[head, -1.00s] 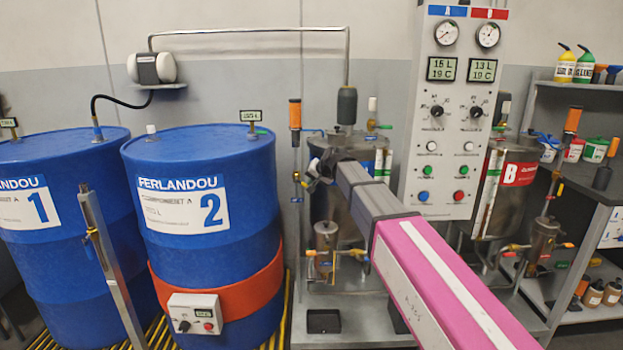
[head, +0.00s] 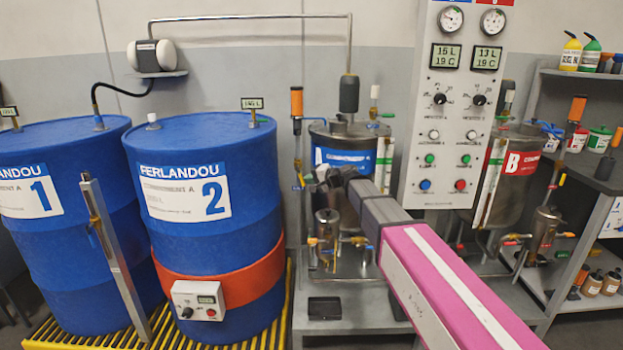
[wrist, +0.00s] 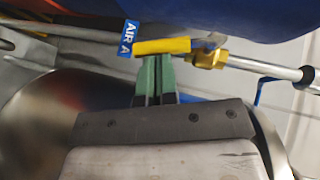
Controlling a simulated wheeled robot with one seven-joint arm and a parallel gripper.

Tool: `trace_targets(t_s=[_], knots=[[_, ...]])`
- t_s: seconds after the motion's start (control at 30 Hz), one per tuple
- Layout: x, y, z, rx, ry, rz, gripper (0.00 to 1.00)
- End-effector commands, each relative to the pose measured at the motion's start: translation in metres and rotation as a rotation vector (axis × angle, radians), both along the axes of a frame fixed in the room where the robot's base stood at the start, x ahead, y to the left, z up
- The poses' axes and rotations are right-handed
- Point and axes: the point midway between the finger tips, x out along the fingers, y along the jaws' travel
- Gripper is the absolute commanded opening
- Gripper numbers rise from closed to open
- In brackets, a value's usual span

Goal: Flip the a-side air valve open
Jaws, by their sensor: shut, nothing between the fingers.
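The a-side air valve shows in the wrist view as a brass body (wrist: 207,56) on a thin pipe. Its yellow lever (wrist: 163,46) extends left from the body, roughly along the pipe. A blue "AIR A" tag (wrist: 128,38) is at the lever's left end. My gripper (wrist: 154,57) is shut and empty, its green fingertips at the lever's lower edge; I cannot tell whether they touch it.
Blue drum 2 (head: 195,255) stands just left of my gripper. The control panel (head: 452,165) is to the right, with tank B (head: 520,150) beyond it. A small metal pot (head: 326,226) and piping sit under my gripper.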

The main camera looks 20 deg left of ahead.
Motion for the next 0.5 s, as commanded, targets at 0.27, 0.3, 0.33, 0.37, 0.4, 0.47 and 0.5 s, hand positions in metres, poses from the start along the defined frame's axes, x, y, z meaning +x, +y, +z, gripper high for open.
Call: trace_targets(t_s=[0.27,0.3,0.33,0.37,0.4,0.47,0.5], knots=[[0.000,0.001,-0.001,-0.002,0.000,0.000,0.00],[-0.001,0.000,-0.001,-0.002,0.000,0.000,0.00],[-0.001,-0.002,-0.001,-0.002,0.000,0.000,0.00],[-0.002,-0.003,0.000,-0.002,0.000,0.000,0.00],[-0.004,-0.007,0.001,-0.002,-0.001,-0.001,0.00],[-0.006,-0.014,0.003,-0.002,-0.001,-0.001,0.00],[-0.009,-0.020,0.005,-0.002,-0.001,-0.002,0.00]])
